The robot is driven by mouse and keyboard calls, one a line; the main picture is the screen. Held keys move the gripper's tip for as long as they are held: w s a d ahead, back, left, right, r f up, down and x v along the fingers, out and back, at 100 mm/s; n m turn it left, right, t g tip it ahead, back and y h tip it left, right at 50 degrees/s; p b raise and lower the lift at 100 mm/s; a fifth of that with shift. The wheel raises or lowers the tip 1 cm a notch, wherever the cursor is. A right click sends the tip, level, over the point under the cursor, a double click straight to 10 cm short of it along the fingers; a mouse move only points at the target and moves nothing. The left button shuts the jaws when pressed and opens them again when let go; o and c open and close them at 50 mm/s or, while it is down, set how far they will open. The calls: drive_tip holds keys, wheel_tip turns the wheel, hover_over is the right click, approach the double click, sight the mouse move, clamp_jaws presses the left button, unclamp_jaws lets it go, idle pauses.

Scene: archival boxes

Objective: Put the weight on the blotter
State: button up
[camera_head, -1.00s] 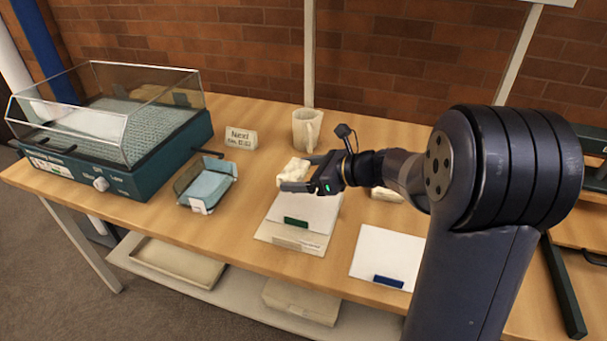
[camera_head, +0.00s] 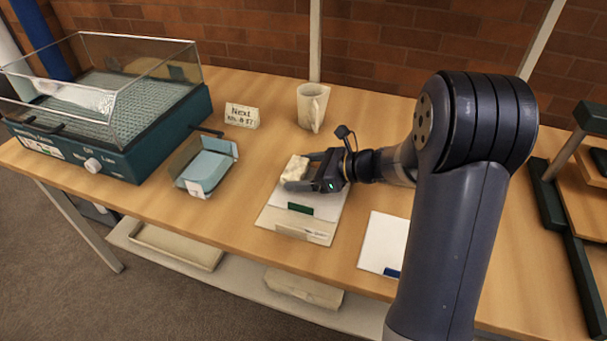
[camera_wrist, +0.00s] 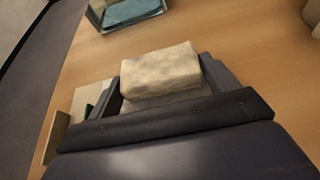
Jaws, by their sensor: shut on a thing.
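The weight is a cream, rough-surfaced block (camera_head: 296,168). It also shows in the wrist view (camera_wrist: 160,72), gripped between two dark fingers. My gripper (camera_head: 305,174) is shut on it, low over the far part of a white sheet with a green tab, which looks like the blotter (camera_head: 321,201). This sheet lies on a cream folder or board (camera_head: 290,226). My gripper hides part of the sheet. I cannot tell whether the block touches it. A second white sheet with a blue tab (camera_head: 383,240) lies to the right, partly behind my arm.
A white mug (camera_head: 311,105) and a "Next" card (camera_head: 241,115) stand behind. A small tray with blue contents (camera_head: 205,170) and a teal machine with a clear cover (camera_head: 110,150) are at left. A dark-framed press (camera_head: 560,200) is at right. Bare wood surrounds the sheets.

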drive_tip(key=shift+f, duration=0.25)
drive_tip(key=shift+f, duration=0.1)
drive_tip(key=shift+f, duration=0.15)
drive_tip(key=o, duration=1.2)
drive_tip(key=shift+d+r, duration=0.15)
drive_tip(key=shift+r, duration=0.2)
drive_tip(key=p+v, duration=0.1)
drive_tip(key=v, duration=1)
drive_tip(key=shift+s+d, duration=0.25)
drive_tip(key=shift+d, duration=0.05)
